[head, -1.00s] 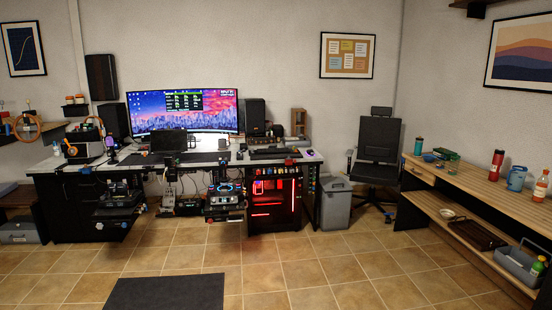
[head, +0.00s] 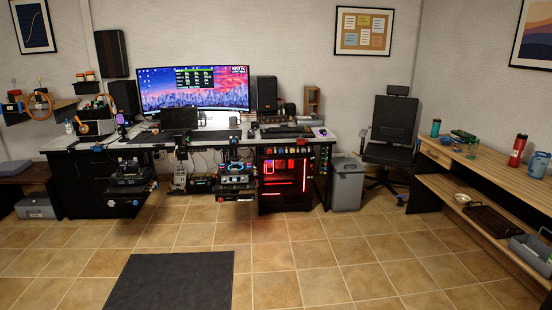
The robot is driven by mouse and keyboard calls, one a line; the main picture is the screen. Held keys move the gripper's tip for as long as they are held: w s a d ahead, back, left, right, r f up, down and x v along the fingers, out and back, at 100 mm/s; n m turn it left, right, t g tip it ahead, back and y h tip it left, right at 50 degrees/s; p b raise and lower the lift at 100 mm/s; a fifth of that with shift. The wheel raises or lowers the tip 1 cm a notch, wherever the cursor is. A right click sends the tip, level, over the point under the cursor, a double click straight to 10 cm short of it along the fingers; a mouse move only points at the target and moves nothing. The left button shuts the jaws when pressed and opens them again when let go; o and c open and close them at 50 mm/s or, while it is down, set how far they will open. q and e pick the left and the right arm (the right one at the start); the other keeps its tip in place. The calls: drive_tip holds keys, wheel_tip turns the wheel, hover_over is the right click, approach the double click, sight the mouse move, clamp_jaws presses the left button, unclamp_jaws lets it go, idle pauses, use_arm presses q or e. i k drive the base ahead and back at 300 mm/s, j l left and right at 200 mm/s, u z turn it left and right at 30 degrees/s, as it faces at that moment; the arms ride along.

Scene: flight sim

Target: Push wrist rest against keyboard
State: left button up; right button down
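A dark keyboard (head: 287,131) lies on the right part of the desk (head: 328,136), right of the monitor, across the room. A thin dark strip shows along the keyboard's front side; it is too small to tell whether this is the wrist rest or whether it touches the keyboard. Neither of my grippers is in the head view.
A wide monitor (head: 193,88) stands on the desk. A lit computer case (head: 285,180) is under its right side, with a grey bin (head: 347,184) and black chair (head: 391,131) beside it. A dark mat (head: 170,280) lies on open tiled floor. A wooden bench (head: 480,168) stands at right.

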sight(309, 136)
drive_tip(key=i, duration=3.75)
